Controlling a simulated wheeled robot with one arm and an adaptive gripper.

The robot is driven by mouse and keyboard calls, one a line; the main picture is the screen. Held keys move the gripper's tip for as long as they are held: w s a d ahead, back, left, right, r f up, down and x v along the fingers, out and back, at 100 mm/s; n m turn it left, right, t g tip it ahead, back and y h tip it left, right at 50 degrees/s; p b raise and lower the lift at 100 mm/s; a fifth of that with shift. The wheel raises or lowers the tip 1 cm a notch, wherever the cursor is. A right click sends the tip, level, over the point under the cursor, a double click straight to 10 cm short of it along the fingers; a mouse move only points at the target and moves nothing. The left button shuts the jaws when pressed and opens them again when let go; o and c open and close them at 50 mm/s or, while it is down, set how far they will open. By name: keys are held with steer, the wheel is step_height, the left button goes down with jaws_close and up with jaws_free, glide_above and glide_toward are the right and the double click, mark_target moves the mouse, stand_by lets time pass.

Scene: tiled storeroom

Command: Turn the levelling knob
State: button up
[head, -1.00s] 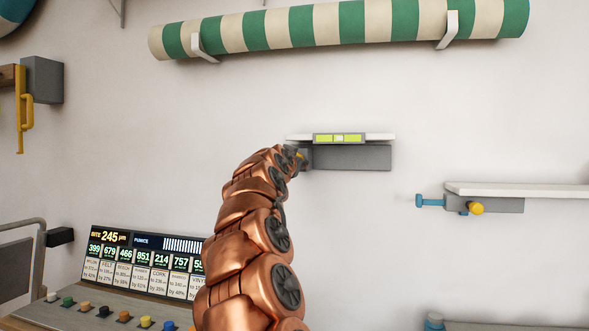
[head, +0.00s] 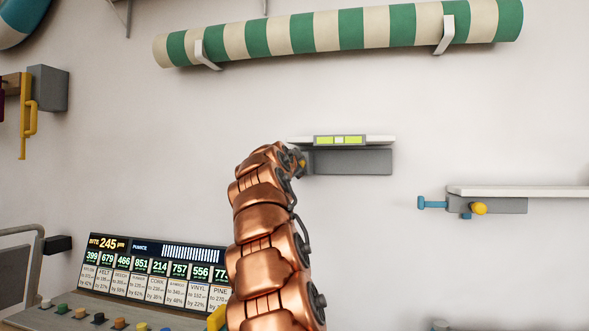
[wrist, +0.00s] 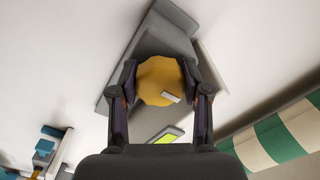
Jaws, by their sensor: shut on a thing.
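The yellow levelling knob (wrist: 158,80) fills the space between my fingers in the wrist view, with a pale mark near its edge. My gripper (wrist: 160,92) is shut on it from both sides. In the head view my gripper (head: 300,162) is at the left end of a grey bracket (head: 350,161), and only a sliver of yellow shows there. A thin white shelf (head: 380,138) sits on the bracket and looks nearly level. A spirit level (head: 340,140) rests on it, its pale bubble near the middle of the yellow-green vial. The vial (wrist: 166,135) also shows in the wrist view.
At right is another white shelf (head: 540,191) with a yellow knob (head: 479,208) and a blue handle (head: 432,204). A striped roll (head: 350,32) hangs above. A display panel (head: 150,265) with buttons stands lower left. The wall between is clear.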

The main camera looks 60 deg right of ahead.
stand_by(0.4)
steer(key=o, duration=0.9)
steer(key=shift+v, duration=6)
steer(key=shift+s, duration=0.1)
